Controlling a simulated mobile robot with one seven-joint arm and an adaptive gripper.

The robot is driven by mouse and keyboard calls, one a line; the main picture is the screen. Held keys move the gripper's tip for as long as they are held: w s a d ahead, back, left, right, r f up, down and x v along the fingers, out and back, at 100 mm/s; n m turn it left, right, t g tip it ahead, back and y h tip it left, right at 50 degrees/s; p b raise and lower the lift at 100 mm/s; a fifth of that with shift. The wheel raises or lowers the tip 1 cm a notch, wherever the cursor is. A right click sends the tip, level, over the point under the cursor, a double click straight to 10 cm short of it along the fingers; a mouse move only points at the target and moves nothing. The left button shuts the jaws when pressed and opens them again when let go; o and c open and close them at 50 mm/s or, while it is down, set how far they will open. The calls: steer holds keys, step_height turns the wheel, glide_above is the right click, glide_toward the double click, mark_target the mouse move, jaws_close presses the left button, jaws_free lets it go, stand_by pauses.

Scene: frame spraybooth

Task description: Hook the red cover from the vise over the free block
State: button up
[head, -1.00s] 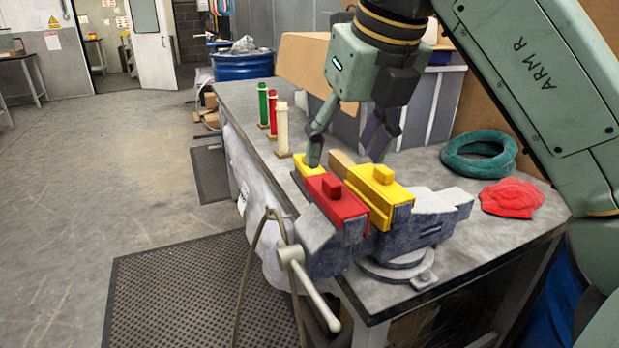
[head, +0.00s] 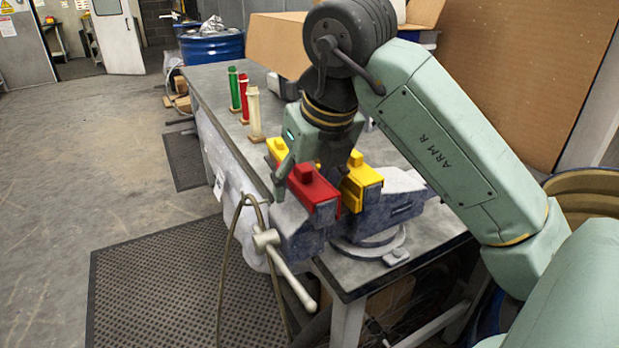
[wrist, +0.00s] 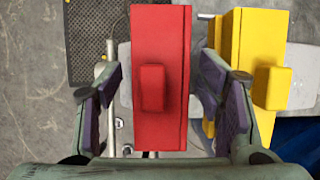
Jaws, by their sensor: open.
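The red cover (head: 314,190) sits over the left jaw of the grey vise (head: 300,228), its raised knob facing up. In the wrist view, the red cover (wrist: 175,35) lies between the two fingers of my gripper (wrist: 160,80). My gripper (head: 306,172) is open above it in the head view, with a gap on each side in the wrist view. A yellow cover (head: 364,180) sits on the vise's other jaw, and also shows right of the red one in the wrist view (wrist: 250,40). Another yellow piece (head: 275,147) stands behind. I see no bare block; my gripper and arm hide part of that area.
Green (head: 234,88), red (head: 244,98) and cream (head: 254,112) upright posts stand along the bench's left edge. The vise handle (head: 290,275) juts out in front. A cardboard box (head: 275,45) stands behind. The yellow cover is close to my right finger.

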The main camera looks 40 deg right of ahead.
steer(key=shift+c, duration=0.6)
steer(key=c, duration=1.1)
steer(key=shift+r, duration=0.15)
steer(key=shift+c, duration=0.2)
